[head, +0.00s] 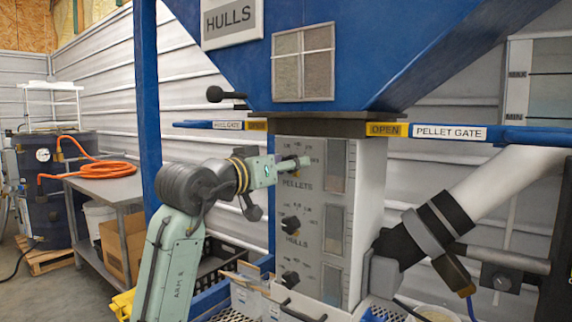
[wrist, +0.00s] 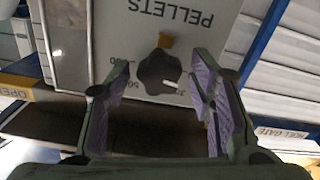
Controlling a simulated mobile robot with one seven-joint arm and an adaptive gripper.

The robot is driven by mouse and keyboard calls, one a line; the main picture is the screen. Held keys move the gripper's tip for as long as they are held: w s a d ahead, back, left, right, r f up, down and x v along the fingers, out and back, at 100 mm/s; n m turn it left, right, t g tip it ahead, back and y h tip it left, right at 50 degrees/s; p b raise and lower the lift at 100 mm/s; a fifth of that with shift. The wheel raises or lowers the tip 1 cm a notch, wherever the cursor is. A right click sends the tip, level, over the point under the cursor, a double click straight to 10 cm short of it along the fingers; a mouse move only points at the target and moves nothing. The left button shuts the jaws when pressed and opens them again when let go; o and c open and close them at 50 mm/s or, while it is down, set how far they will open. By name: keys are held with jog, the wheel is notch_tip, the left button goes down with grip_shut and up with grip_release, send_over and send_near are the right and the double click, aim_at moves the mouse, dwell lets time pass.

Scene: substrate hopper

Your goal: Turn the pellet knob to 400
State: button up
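The pellet knob (wrist: 158,72) is a dark lobed knob on a pale panel in the wrist view, beside the upside-down word PELLETS. A white pointer mark shows on its lower right side. Some scale digits show to its lower left, but I cannot read the setting. My gripper (wrist: 159,70) is open, with a purple-padded finger on each side of the knob and gaps between pads and knob. In the head view my gripper (head: 293,163) is at the upper part of the control panel (head: 311,240), above the PELLETS label, and hides the pellet knob.
A second dark knob (head: 290,224) at the HULLS label sits lower on the panel. The blue hopper (head: 370,40) overhangs above. The yellow-tagged PELLET GATE bar (head: 448,133) is at right. A large pale pipe (head: 490,190) slopes on the right. A bench (head: 115,190) stands at left.

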jog(key=c, duration=1)
jog(key=shift+o, duration=0.2)
jog(key=shift+s+m+b, duration=0.1)
jog(key=shift+m+b, duration=0.95)
jog(key=shift+m, duration=6.75)
jog(key=shift+d, duration=0.1)
